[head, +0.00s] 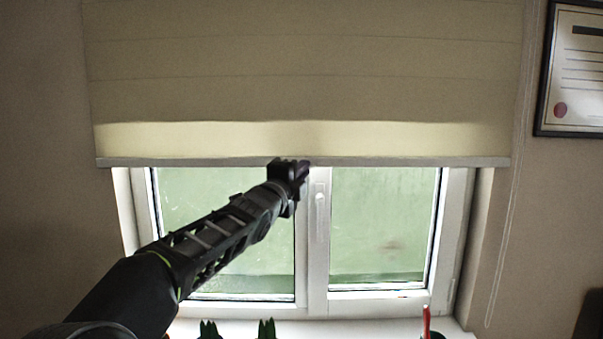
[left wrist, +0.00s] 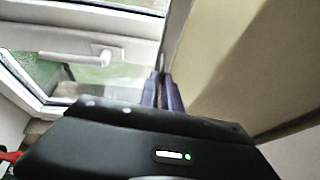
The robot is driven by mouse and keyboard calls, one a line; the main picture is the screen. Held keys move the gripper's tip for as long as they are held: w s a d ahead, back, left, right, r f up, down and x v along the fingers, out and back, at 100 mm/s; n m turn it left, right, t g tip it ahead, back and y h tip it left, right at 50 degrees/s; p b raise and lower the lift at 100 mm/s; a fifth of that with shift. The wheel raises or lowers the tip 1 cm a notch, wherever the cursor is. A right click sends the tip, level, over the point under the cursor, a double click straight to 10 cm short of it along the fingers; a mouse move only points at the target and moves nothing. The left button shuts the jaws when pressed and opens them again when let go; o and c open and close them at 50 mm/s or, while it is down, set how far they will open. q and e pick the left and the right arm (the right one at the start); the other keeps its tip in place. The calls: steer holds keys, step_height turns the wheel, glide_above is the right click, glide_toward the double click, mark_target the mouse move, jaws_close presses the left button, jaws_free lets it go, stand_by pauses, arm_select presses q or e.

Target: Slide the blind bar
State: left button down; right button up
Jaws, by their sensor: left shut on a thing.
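A cream roller blind (head: 300,80) hangs over the upper part of the window, with a grey blind bar (head: 420,162) along its lower edge. My left gripper (head: 302,166) reaches up from the lower left and is shut on the bar near its middle. In the left wrist view the two fingers (left wrist: 163,92) are close together at the edge of the blind (left wrist: 225,65). The fingertips and the exact grip on the bar are partly hidden. My right gripper is in neither view.
Below the bar is a white-framed window (head: 318,240) with a handle. Dark green plant tips (head: 266,329) and a red object (head: 426,322) stand by the sill. A cord (head: 508,220) hangs at the right, near a framed certificate (head: 575,70).

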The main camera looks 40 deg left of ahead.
arm_select(q)
steer(key=c, duration=1.6)
jaws_free()
steer(key=shift+o, duration=0.2)
steer(key=shift+f, duration=0.1)
steer(key=r+b+v, duration=0.1)
steer(key=b+v, duration=0.3)
steer(key=v, duration=0.3)
steer(key=shift+s+f, duration=0.4)
steer(key=shift+f, duration=0.05)
